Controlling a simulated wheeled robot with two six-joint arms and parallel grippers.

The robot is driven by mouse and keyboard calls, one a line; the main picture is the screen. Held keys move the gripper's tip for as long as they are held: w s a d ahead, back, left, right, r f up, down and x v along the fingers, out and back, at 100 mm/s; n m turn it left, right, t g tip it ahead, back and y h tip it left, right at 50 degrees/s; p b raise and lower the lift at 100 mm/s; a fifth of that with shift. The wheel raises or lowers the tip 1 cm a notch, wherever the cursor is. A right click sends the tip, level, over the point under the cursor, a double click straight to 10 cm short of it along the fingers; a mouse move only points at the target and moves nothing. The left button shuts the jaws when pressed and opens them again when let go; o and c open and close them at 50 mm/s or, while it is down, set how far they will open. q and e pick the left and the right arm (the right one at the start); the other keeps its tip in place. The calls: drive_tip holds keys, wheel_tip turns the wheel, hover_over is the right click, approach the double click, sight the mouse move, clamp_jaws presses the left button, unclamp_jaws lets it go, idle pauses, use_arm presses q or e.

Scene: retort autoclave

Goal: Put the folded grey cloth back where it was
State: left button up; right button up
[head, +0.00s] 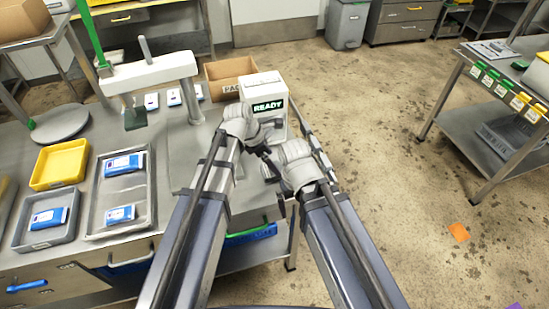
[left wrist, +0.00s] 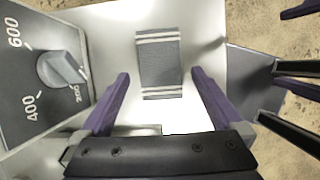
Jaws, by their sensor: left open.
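The folded grey cloth (left wrist: 160,62) has white stripes near both ends. In the left wrist view it lies flat on a pale surface, ahead of and between the two purple fingers of my left gripper (left wrist: 160,82). That gripper is open with nothing between its fingers. In the head view my left gripper (head: 268,160) is in front of the white READY box (head: 264,88), and I cannot make out the cloth there. My right gripper (head: 277,190) is close beside the left one. Its fingers are small and dark, and their opening is unclear.
A dial knob (left wrist: 64,70) marked 400 and 600 is left of the cloth. A cardboard box (head: 230,72) stands behind the grippers. Grey trays (head: 151,200) with blue-and-white packs and a yellow tray (head: 60,165) are on the bench at left. Open floor lies to the right.

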use_arm(q)
drive_tip(key=p+v, duration=0.5)
drive_tip(key=v, duration=0.2)
drive_tip(key=shift+r+p, duration=0.3)
drive_tip(key=shift+p, duration=0.1)
drive_tip(key=shift+a, duration=0.1)
